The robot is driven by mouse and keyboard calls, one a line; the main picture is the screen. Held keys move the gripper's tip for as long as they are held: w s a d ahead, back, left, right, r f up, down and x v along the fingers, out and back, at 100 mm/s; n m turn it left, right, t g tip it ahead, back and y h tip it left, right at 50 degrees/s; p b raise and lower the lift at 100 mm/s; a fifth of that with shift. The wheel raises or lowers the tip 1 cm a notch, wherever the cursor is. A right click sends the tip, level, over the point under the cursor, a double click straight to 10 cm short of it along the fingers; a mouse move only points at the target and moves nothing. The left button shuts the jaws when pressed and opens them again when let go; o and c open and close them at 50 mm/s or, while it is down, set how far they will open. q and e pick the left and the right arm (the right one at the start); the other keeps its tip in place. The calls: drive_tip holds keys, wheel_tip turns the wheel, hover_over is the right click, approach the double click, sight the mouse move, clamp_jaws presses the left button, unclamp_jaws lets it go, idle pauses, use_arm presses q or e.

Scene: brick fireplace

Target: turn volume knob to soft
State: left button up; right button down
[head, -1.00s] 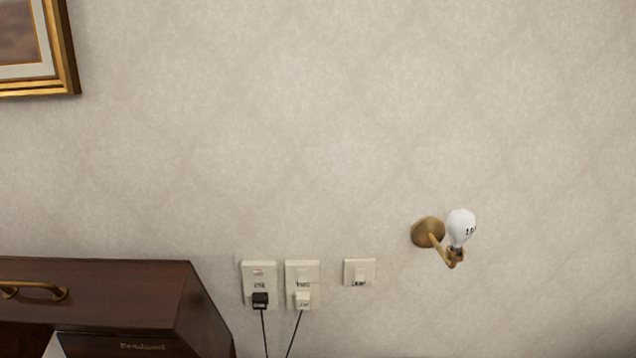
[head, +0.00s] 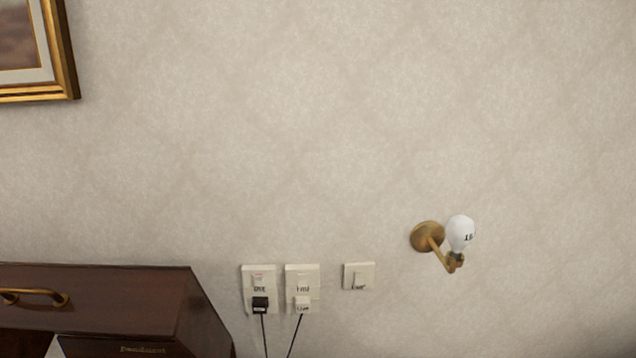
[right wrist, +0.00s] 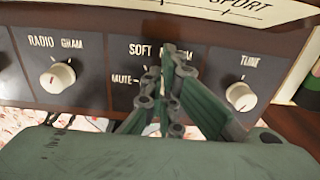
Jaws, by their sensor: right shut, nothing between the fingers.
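A dark radio panel (right wrist: 100,70) fills the back of the right wrist view. Its middle section carries the labels SOFT and MUTE and a partly covered word ending in M. My right gripper (right wrist: 174,52) is in front of this section, with its fingers shut together and nothing between them. The fingers hide most of the knob there, so I cannot tell where it points or whether they touch it. No gripper shows in the head view.
In the right wrist view, a RADIO GRAM knob (right wrist: 57,78) is at left and a TUNE knob (right wrist: 241,96) at right. The head view shows a dark wooden cabinet (head: 120,300), wall sockets (head: 259,278), a light switch (head: 359,276) and a wall lamp (head: 460,233).

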drive_tip(key=shift+f, duration=0.15)
drive_tip(key=shift+w+r+p, duration=0.15)
drive_tip(key=shift+r+p, duration=0.15)
drive_tip(key=shift+r, duration=0.2)
wheel_tip(320, 180, up, 5)
drive_tip(key=p, duration=0.4)
drive_tip(key=shift+w+r+p, duration=0.15)
drive_tip(key=shift+r+p, duration=0.05)
drive_tip(key=shift+p, duration=0.15)
